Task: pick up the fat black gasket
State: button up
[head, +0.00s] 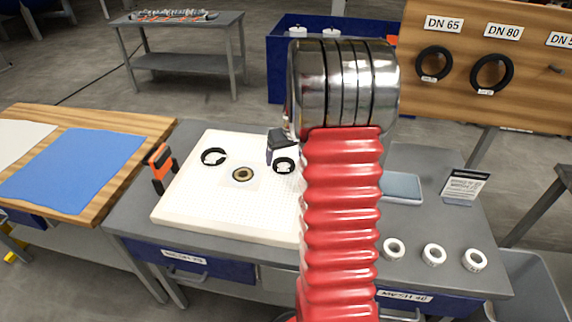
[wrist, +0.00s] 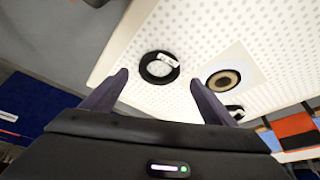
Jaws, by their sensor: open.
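A black gasket that looks thick, with a white tag, lies on the white perforated board (head: 190,215). It shows in the head view (head: 276,167) right of the board's middle and in the wrist view (wrist: 144,69) ahead of my fingers. My gripper (wrist: 160,77) is open and empty, its fingertips above the board on either side of this gasket in the picture. In the head view, one dark finger (head: 275,146) shows just behind the gasket; my arm hides the rest. A second black gasket (head: 204,158), thinner-looking, lies further left; my right finger partly covers it in the wrist view.
A brown-and-black ring (head: 236,174) sits on a pale square between the gaskets. An orange-and-black holder (head: 160,165) stands at the board's left edge. Three white rings (head: 434,255), a grey tray (head: 402,187) and a sign (head: 463,185) are to the right. Gaskets hang on a labelled panel (head: 455,95).

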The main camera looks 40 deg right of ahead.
aim_at(283, 166)
jog(key=shift+x, duration=2.05)
jog(key=shift+c, duration=0.6)
jog(key=c, duration=1.1)
notch_tip(283, 166, up, 10)
